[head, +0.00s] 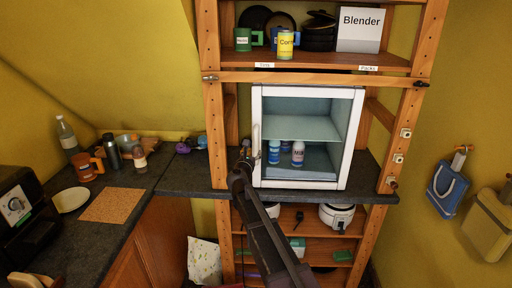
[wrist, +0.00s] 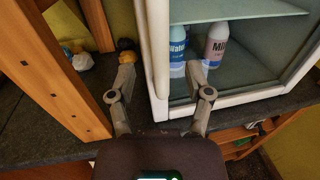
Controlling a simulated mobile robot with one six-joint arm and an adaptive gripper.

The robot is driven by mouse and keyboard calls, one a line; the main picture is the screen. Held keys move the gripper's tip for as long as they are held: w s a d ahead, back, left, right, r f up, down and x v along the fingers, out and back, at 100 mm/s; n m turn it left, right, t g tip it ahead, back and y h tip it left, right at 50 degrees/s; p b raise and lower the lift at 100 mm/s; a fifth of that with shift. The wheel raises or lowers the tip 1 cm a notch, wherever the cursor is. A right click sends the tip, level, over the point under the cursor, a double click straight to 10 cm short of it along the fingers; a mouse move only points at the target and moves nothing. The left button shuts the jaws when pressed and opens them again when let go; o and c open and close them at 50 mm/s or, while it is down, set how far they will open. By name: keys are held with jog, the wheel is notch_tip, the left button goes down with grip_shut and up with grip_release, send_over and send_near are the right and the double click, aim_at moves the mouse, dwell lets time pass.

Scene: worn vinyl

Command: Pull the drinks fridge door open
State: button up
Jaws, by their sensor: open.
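The drinks fridge (head: 350,140) is a small white cabinet with a clear front, standing on the middle shelf. Its door looks shut. A pale upright handle (head: 256,138) runs along the door's left edge. My gripper (head: 247,162) is at the lower end of this handle, in front of the fridge's lower left corner. In the wrist view my gripper (wrist: 161,66) is open, one finger on each side of the white left edge and handle (wrist: 155,60). I cannot tell whether either finger touches. Two bottles, a blue-and-white one (head: 274,152) and a milk bottle (head: 298,153), show inside.
A wooden post (head: 214,130) stands close left of the fridge; it is also near my left finger in the wrist view (wrist: 52,70). Mugs and a Blender box (head: 360,30) sit above. The dark counter (head: 140,175) at left holds bottles and a cork mat (head: 113,205).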

aim_at(255, 147)
jog(key=shift+w+d, duration=0.15)
jog(key=shift+w, duration=0.8)
jog(key=shift+w+d, duration=0.2)
jog(key=shift+w, duration=0.8)
jog(key=shift+w+d, duration=0.15)
jog(key=shift+w, duration=0.8)
grip_shut()
